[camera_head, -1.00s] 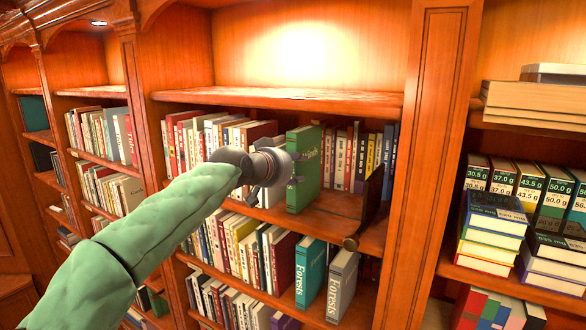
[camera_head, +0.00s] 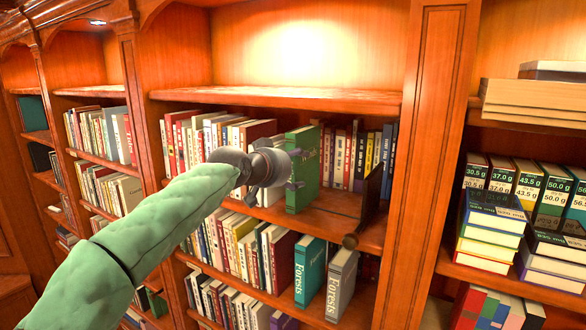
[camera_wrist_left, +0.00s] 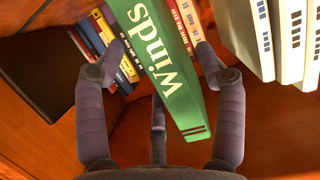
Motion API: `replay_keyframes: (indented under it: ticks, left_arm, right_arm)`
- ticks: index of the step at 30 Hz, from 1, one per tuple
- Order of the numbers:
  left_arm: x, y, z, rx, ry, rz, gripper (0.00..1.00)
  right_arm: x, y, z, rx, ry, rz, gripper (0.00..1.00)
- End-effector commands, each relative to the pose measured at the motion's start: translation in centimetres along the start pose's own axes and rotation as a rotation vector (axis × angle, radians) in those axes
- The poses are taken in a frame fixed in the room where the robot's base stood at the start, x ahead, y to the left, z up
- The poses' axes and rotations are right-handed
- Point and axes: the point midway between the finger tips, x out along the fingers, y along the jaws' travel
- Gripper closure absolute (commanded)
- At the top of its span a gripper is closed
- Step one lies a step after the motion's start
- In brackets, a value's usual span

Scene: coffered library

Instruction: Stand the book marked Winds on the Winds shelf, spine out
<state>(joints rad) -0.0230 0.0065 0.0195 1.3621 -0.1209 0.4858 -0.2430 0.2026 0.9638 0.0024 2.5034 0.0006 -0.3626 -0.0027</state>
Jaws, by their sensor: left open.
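The green book marked Winds (camera_head: 303,187) stands upright on the middle shelf, its lettered spine facing out. In the left wrist view the Winds book (camera_wrist_left: 163,62) fills the middle between my fingers. My left gripper (camera_head: 292,169) is open in front of the spine. In the wrist view its fingers lie on both sides of the book, with gaps showing, so it does not grip it. The Winds shelf (camera_head: 330,221) shows a bare strip right of the book.
A dark upright divider (camera_head: 371,196) stands right of the book, across a small gap. Pale and red books (camera_head: 195,137) stand to its left, with thinner books behind. A wooden post (camera_head: 432,150) borders the bay.

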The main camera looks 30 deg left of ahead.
Motion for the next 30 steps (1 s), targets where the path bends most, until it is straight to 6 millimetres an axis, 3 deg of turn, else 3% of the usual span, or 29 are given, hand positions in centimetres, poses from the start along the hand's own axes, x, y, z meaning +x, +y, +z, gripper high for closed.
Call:
replay_keyframes:
  ticks: [4,8,21,30]
  left_arm:
    - [-0.2,0.1,0.2,0.0,-0.005,0.001,0.3]
    - [-1.5,0.0,0.1,0.0,-0.001,0.0,0.3]
    - [-9.7,0.0,-0.1,0.0,0.003,0.0,0.3]
    - [-12.0,0.0,0.0,0.0,0.002,0.0,0.3]
  right_arm:
    - [0.0,0.0,0.0,0.0,0.0,0.0,0.6]
    - [0.0,0.0,0.0,0.0,0.0,0.0,0.6]
    - [0.0,0.0,0.0,0.0,0.0,0.0,0.6]
    - [0.0,0.0,0.0,0.0,0.0,0.0,0.6]
